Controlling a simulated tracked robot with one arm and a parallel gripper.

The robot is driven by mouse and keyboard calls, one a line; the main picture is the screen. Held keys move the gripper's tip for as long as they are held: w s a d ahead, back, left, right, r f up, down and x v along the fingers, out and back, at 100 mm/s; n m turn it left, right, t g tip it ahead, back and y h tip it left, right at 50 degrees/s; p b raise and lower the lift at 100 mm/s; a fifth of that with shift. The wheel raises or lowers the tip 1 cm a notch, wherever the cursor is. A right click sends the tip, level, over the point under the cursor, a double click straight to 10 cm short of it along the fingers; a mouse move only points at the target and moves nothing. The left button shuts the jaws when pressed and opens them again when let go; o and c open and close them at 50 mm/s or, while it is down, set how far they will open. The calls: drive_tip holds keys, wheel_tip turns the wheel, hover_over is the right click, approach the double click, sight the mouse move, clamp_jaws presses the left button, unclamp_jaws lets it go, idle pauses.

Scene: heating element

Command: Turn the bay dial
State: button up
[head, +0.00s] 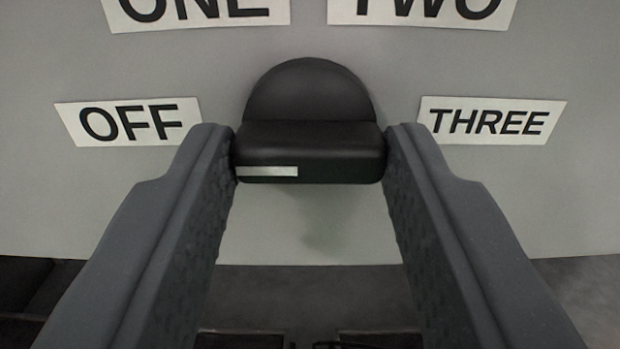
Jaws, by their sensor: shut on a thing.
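The bay dial (308,105) is a black knob with a rounded disc behind and a wide grip bar in front. It sits on a grey panel in the middle of the head view. A short white mark (267,171) lies on the left part of the bar's front edge, on the OFF side. My gripper (309,155) is shut on the dial, with one finger against each end of the bar. The bar lies level across the picture. The lower part of the dial's mount is hidden by the bar.
White labels surround the dial: OFF (130,122) at left, THREE (490,121) at right, ONE (196,12) and TWO (422,12) above, cut by the picture's top edge. The grey panel (560,200) is otherwise bare. Dark floor shows below its lower edge.

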drive_tip(key=shift+d+m+b, duration=0.15)
drive_tip(key=shift+m+b, duration=0.15)
drive_tip(key=shift+b, duration=0.05)
drive_tip(key=shift+f+m+b, duration=0.15)
drive_tip(key=shift+m+b, duration=0.45)
drive_tip(key=m+b, duration=0.2)
drive_tip(key=m, duration=0.1)
drive_tip(key=shift+m, duration=1.1)
drive_tip(key=m, duration=0.3)
drive_tip(key=shift+r+m, duration=0.2)
drive_tip(key=shift+m, duration=0.7)
drive_tip(key=shift+f, duration=0.1)
drive_tip(key=o, duration=1)
